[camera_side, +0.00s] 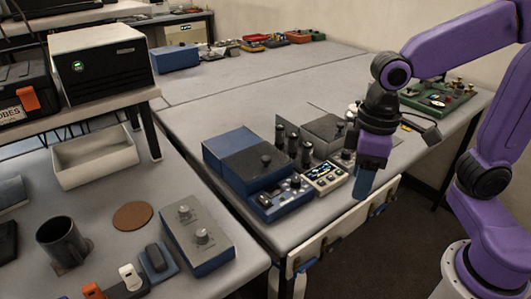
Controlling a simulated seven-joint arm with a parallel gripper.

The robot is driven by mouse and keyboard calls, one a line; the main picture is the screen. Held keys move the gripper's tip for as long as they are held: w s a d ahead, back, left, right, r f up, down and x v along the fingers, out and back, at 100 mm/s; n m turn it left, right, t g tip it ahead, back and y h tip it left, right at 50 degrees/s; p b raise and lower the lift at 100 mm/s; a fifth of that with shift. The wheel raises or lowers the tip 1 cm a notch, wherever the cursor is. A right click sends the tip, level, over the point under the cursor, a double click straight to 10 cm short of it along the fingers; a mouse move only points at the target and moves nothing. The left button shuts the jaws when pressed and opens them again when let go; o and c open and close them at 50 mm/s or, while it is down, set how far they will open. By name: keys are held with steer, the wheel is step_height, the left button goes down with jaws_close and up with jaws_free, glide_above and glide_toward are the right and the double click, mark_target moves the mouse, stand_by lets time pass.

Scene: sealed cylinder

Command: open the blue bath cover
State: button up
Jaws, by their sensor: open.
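The blue bath (225,147) is a box on the middle table with a small control panel at its front. My gripper (366,187) points down to the right of the bath, above the table's front edge. It is open, apart from the cover, and I see nothing held in it. Its fingers overlap in this view, so the gap between them is hidden.
Several dark upright cylinders (292,145) and a grey box with a knobbed lid (325,130) stand between the bath and my gripper. A green board (438,97) lies behind my gripper.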

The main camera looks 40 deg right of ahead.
steer(key=w+a+r+m, duration=0.2)
steer(key=w+r+m, duration=0.15)
steer(key=w, duration=0.45)
steer(key=w+a+r+m, duration=0.2)
steer(key=w+m, duration=0.3)
steer(key=w, duration=0.3)
step_height(320, 180, up, 3)
steer(key=m, duration=0.8)
glide_above(266, 157)
step_height(266, 157, down, 18)
steer(key=shift+s+a+r, duration=0.1)
steer(key=shift+s+r, duration=0.05)
steer(key=shift+r, duration=0.1)
jaws_close()
